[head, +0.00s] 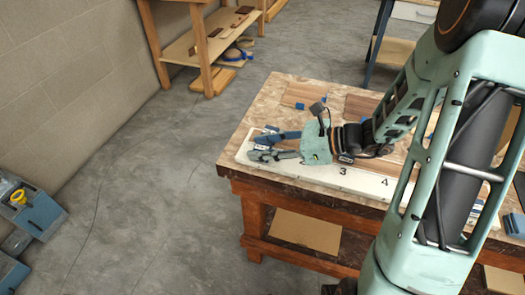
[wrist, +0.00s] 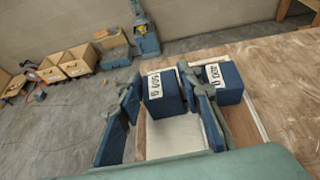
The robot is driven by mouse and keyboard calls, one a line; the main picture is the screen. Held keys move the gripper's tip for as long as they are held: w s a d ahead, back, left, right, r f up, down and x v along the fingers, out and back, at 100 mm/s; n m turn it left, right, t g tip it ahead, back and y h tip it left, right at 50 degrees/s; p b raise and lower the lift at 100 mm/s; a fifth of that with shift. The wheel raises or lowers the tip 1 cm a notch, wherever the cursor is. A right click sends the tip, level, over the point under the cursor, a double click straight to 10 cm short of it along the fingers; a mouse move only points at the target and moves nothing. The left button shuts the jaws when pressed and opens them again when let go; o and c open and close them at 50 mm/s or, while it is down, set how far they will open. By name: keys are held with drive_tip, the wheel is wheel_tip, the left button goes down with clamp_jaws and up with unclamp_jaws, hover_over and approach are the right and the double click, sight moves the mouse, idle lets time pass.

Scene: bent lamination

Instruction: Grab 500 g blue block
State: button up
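Two blue blocks with white labels show in the wrist view. The left block (wrist: 163,100) has a label that seems to read 500 g, turned around in the picture. The right block (wrist: 225,82) has a label I cannot read surely. My gripper (wrist: 159,76) is open, with one finger on each side of the left block. The right finger is very close to that block and stands between the two blocks; a narrow gap shows at the left finger. In the head view my gripper (head: 262,146) is low over the left end of the table, mostly hiding the blocks.
A long white tray (head: 358,181) marked 3 and 4 runs along the front of the wooden table (head: 282,93). Flat wooden pieces (head: 298,95) lie behind it. A wooden shelf (head: 184,48) stands at the back left.

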drive_tip(key=shift+c, duration=0.6)
clamp_jaws()
drive_tip(key=shift+r, duration=0.1)
